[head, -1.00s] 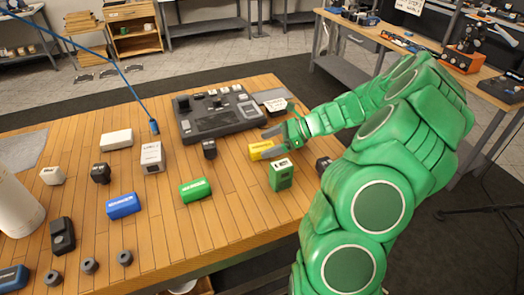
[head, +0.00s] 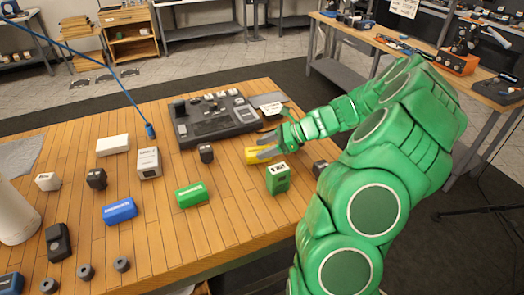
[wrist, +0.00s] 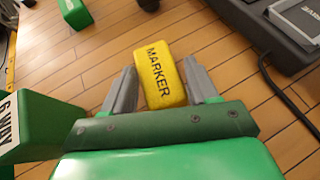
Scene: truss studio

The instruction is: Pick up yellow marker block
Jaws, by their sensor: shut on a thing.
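The yellow marker block (wrist: 161,74) lies between the two grey fingers of my gripper (wrist: 163,82) in the wrist view, with its "MARKER" lettering facing up. My gripper is shut on it. In the head view the yellow block (head: 257,157) is near the right side of the wooden table, partly covered by my gripper (head: 262,152). I cannot tell whether the block is resting on the table or slightly lifted.
A green box (head: 277,178) stands close in front of the block. A dark console (head: 215,120) lies behind it, with a cable beside my gripper in the wrist view. A green block (head: 192,194) and a small black block (head: 206,153) are to the left.

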